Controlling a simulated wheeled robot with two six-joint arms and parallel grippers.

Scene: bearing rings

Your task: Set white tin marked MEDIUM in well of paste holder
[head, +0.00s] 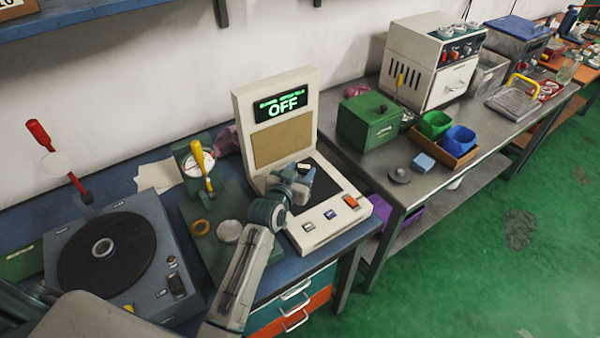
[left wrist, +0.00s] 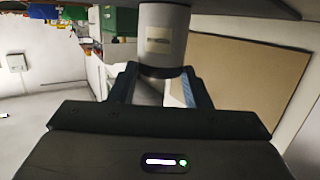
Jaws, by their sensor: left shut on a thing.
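My left gripper (head: 299,180) is over the dark top of the cream machine with the OFF display (head: 282,108). In the left wrist view its two blue-grey fingers (left wrist: 160,88) are shut on a pale cylindrical tin (left wrist: 160,22). In the head view the tin is small and mostly hidden by the gripper. I cannot pick out the paste holder or its well with certainty. My right gripper is not in view.
A grey turntable machine (head: 160,205) stands at the left. A green plate station with a yellow lever (head: 203,165) stands beside the cream machine. On the right bench are a green box (head: 368,122), blue and green cups in a wooden tray (head: 468,160), and a grey knob-topped disc (head: 400,175).

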